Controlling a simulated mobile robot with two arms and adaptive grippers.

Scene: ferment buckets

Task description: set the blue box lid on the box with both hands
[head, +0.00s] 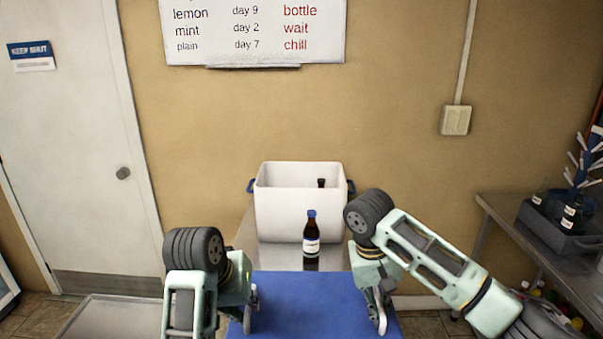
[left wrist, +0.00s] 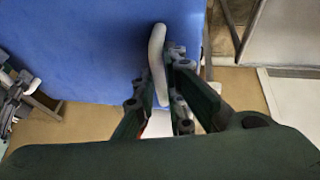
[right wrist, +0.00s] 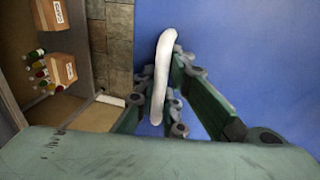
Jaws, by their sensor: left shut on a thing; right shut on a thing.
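The blue lid (head: 312,305) is a wide flat blue panel at the bottom middle of the head view, in front of the box. My left gripper (head: 249,310) is shut on the white handle (left wrist: 157,55) at the lid's left side. My right gripper (head: 378,312) is shut on the white handle (right wrist: 162,70) at its right side. The white box (head: 297,214) with blue side handles stands behind the lid, open at the top. A dark bottle top (head: 321,183) shows inside it. The lid's near edge is cut off in the head view.
A side table (head: 510,213) at right holds a grey crate (head: 555,232) with bottles. The space above the box is clear.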

